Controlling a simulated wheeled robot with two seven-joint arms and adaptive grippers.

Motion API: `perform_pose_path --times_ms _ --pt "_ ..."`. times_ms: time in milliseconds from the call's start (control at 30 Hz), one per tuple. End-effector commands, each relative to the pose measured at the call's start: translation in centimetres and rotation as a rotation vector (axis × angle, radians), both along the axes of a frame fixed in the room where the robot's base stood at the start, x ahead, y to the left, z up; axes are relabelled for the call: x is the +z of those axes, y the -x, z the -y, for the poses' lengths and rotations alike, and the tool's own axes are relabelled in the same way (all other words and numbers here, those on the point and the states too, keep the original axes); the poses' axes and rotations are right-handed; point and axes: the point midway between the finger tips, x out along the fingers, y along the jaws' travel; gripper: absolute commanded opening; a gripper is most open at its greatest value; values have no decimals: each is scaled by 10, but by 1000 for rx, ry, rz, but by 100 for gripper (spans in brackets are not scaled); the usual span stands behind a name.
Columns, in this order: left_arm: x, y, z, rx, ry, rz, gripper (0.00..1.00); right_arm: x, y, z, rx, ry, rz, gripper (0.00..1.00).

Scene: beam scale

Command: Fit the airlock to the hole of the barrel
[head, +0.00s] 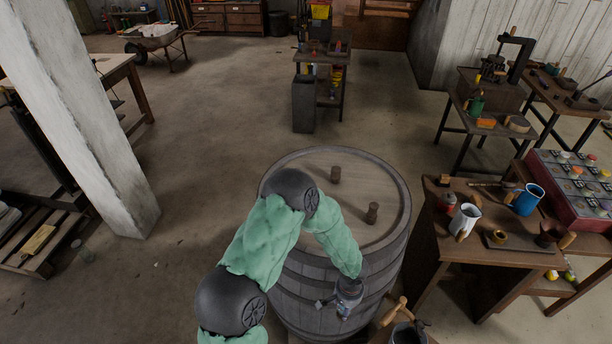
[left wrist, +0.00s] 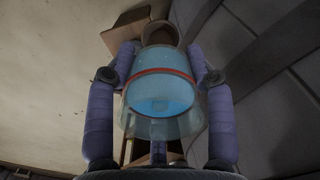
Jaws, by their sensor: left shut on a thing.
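The wooden barrel (head: 340,255) stands upright in the middle of the head view. In the left wrist view the gripper is shut on the airlock (left wrist: 160,92), a clear cup with bluish liquid, a red band and a brown stopper end. The airlock is hardly discernible in the head view. My right gripper is out of view.
A wooden-handled item (head: 393,312) is near the bottom. A pale post (head: 85,130) stands left.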

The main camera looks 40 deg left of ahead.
Motion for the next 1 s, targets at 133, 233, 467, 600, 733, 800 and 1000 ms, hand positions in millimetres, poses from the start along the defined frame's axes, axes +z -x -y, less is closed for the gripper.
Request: perform_pose_path --times_ms 133,233,467,600,733,800,1000 --pt "44 0 0 -1 0 0 15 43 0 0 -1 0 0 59" --pt "64 0 0 0 0 0 15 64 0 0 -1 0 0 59" --pt "97 0 0 0 0 0 15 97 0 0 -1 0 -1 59" --pt "113 0 0 0 0 0 15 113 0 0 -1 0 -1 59" --pt "120 -1 -1 1 -1 2 15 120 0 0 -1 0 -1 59" --pt "118 -2 -2 2 -3 3 15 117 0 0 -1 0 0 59" --pt "118 -3 -2 2 -6 4 15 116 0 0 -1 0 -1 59"
